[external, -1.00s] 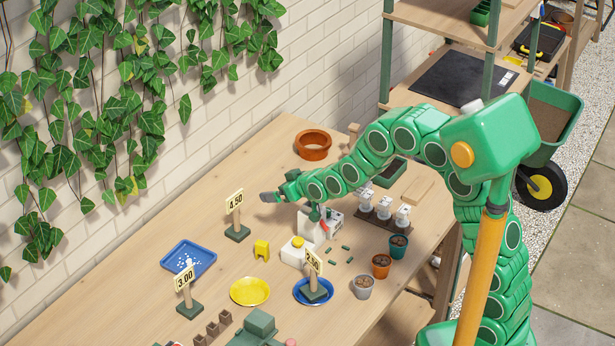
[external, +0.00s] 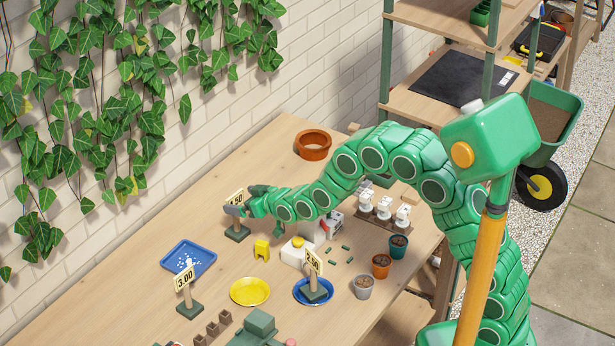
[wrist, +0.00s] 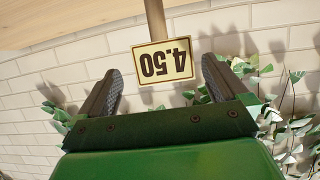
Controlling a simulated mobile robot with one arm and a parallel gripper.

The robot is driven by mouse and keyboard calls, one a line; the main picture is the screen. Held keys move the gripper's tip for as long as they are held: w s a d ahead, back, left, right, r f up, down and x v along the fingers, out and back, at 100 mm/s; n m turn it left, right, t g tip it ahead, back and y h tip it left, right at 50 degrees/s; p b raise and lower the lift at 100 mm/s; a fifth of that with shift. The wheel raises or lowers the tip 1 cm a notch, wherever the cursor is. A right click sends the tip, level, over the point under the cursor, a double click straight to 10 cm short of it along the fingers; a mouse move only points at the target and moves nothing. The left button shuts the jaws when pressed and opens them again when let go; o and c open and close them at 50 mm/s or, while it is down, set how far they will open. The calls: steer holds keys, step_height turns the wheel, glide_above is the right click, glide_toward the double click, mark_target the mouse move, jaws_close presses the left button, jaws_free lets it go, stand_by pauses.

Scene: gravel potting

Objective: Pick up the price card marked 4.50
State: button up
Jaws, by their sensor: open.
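The price card marked 4.50 (external: 236,197) stands on a wooden post in a dark green base (external: 238,233) near the wall side of the table. In the wrist view the card (wrist: 162,62) appears upside down, its post rising to the top edge. My gripper (external: 236,208) is at the card in the external view and partly covers it. In the wrist view my gripper (wrist: 158,85) is open, one dark finger on each side of the card. Gaps show between the card and both fingers, so it is not gripped.
Price cards 3.00 (external: 184,278) and 2.50 (external: 313,262) stand nearer the front. The brick wall (external: 225,110) is close behind the card.

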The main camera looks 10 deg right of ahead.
mark_target(236, 200)
steer(key=shift+x, duration=2.6)
steer(key=shift+s+a+r, duration=0.1)
steer(key=shift+s+a, duration=0.05)
steer(key=shift+c, duration=0.5)
steer(key=c, duration=1.4)
